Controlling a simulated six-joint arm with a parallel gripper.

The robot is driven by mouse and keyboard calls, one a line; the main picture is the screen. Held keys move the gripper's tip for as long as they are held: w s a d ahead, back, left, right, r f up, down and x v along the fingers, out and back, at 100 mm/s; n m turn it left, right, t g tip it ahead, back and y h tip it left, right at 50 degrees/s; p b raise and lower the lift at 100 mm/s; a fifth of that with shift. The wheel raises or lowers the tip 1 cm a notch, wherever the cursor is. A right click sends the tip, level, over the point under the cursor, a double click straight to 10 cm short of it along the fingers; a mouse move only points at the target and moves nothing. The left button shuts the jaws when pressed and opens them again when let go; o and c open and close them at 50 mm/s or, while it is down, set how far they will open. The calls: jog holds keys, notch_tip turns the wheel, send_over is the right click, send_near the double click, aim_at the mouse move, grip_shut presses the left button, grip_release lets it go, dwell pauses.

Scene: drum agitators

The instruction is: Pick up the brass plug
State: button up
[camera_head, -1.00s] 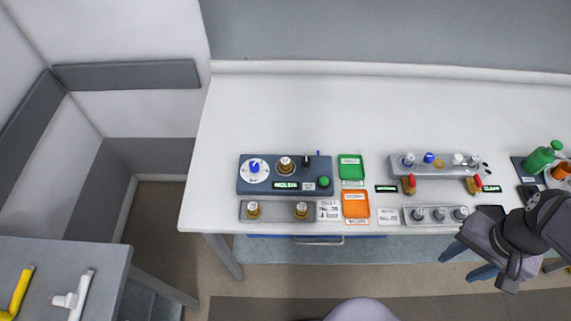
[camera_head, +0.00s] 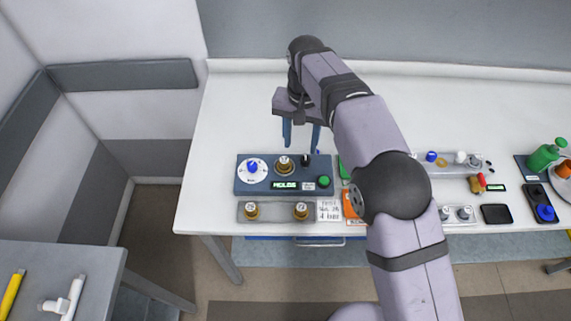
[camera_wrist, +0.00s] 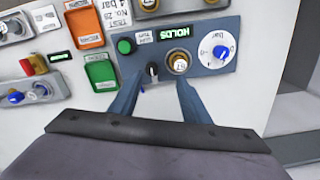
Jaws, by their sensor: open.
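Several brass-coloured plugs with pale tops are in view. One brass plug (camera_head: 285,165) sits upright in the dark blue test panel (camera_head: 262,187), and shows in the wrist view (camera_wrist: 179,62). Two more, a left plug (camera_head: 252,211) and a right plug (camera_head: 301,210), stand in the grey rack in front of the panel. My gripper (camera_head: 301,150) is open and empty, fingers pointing down at the panel's back edge. In the wrist view its fingertips (camera_wrist: 160,78) lie just short of the panel plug and the black knob (camera_wrist: 152,72). Their height above the panel is unclear.
The panel carries a dial with a blue knob (camera_head: 253,167), a lit "HOLDS" display (camera_wrist: 178,33) and a green button (camera_wrist: 125,46). Green (camera_wrist: 102,74) and orange (camera_wrist: 84,27) trays lie beside it. My arm hides part of the right-hand fixtures. The table behind the panel is clear.

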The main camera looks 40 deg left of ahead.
aim_at(284, 160)
jog(key=s+a, duration=0.3)
jog(key=shift+s+f, duration=0.1)
jog(key=shift+f, duration=0.3)
jog(key=shift+d+f+p, duration=0.1)
jog(key=shift+f+p, duration=1.8)
jog(key=shift+f, duration=1.75)
jog(key=c, duration=1)
